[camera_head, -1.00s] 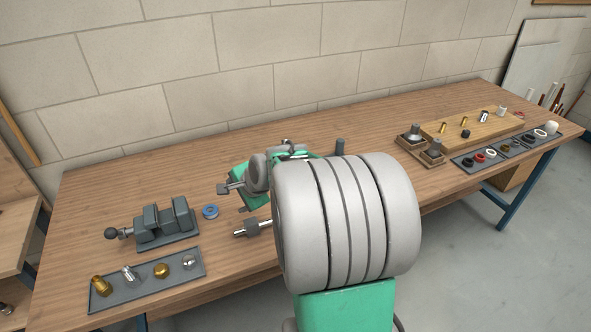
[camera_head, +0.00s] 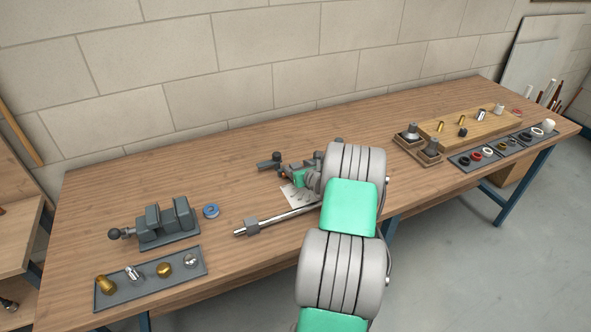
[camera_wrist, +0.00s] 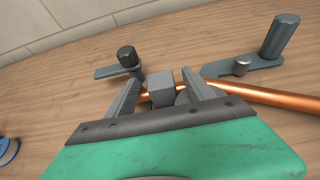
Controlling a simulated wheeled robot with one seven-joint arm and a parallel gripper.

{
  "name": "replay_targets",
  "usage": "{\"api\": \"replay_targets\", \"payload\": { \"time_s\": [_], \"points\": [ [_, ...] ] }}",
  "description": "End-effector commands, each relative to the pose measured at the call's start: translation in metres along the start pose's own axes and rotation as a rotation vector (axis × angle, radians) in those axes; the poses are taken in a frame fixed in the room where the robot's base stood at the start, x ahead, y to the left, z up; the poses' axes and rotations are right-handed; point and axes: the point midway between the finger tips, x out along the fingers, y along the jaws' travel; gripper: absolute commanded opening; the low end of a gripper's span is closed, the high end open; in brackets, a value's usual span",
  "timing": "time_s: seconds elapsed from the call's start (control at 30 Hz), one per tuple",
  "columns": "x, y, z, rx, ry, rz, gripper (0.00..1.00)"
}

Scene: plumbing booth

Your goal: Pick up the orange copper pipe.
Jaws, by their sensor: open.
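The orange copper pipe (camera_wrist: 270,97) shows in the wrist view, running from the right edge leftwards past my fingertips. A shorter stretch of it shows between the fingers, partly behind a grey block. My gripper (camera_wrist: 163,79) is open, its two grey fingers apart on either side of the block. I cannot tell whether the fingers touch the pipe. In the head view my green gripper (camera_head: 302,176) is over the middle back of the bench, and my arm hides much of it. I cannot make out the pipe there.
Dark grey fixtures stand beyond the pipe at left (camera_wrist: 127,62) and right (camera_wrist: 268,52). A long metal rod (camera_head: 280,218) lies in front of my gripper. A grey vise (camera_head: 165,225), blue ring (camera_head: 211,211) and fittings tray (camera_head: 150,288) are at left. A wooden board (camera_head: 465,128) is at right.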

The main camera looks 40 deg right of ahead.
Motion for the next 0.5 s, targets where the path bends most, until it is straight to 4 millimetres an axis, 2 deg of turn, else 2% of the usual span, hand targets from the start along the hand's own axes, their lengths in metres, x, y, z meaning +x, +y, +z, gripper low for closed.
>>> {"api": "replay_targets", "payload": {
  "time_s": [0.17,0.5],
  "points": [
    [0.0004,-0.0005,0.0006,-0.001,-0.001,-0.001,0.62],
    [0.0001,-0.0004,0.0006,-0.002,-0.001,-0.001,0.35]
  ]
}}
